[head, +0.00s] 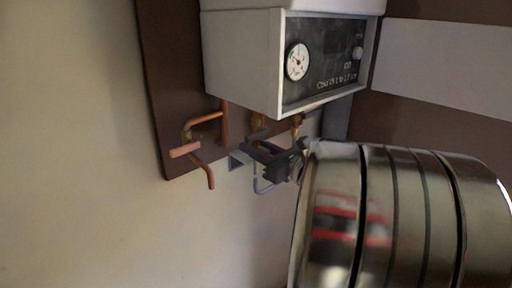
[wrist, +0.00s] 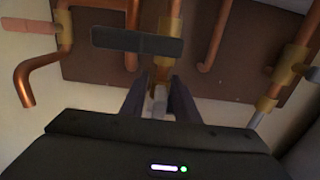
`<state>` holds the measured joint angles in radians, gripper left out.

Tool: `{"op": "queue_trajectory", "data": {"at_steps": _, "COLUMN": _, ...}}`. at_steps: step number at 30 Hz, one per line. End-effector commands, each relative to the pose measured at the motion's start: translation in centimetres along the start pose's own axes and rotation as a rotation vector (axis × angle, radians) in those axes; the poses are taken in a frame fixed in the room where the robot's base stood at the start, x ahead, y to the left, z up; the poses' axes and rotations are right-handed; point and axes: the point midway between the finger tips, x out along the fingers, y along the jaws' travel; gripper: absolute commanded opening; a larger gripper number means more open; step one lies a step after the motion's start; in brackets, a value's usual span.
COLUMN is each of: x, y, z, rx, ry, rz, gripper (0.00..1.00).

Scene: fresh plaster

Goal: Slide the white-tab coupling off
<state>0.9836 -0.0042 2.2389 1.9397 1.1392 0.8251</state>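In the wrist view my gripper (wrist: 158,88) points up at the pipes, its two dark fingers apart on either side of a pale grey-white piece (wrist: 157,101). That piece sits below a brass fitting (wrist: 166,58) on a vertical copper pipe. I cannot tell whether it is the white-tab coupling or whether the fingers press on it. No clear white tab shows. In the head view my gripper (head: 272,160) is small and dark, below the boiler (head: 240,60) and among the pipes; its tips are hard to make out.
A dark grey lever (wrist: 137,41) crosses just beyond the fingers. A copper pipe with a pinkish lever (head: 185,149) is at left. A brass fitting with a grey pipe (wrist: 268,104) stands at right. A large ribbed steel cylinder (head: 402,205) fills the head view's lower right.

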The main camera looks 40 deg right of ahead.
Motion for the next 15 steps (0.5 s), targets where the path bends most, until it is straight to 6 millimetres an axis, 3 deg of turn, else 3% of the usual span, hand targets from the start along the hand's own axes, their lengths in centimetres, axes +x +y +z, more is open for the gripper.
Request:
{"op": "queue_trajectory", "data": {"at_steps": 11, "x": -0.04, "y": -0.02, "z": 0.0, "rx": 0.0, "ry": 0.0, "rz": 0.0, "gripper": 0.01}}
{"op": "queue_trajectory", "data": {"at_steps": 15, "x": -0.05, "y": -0.02, "z": 0.0, "rx": 0.0, "ry": 0.0, "rz": -0.001, "gripper": 0.0}}
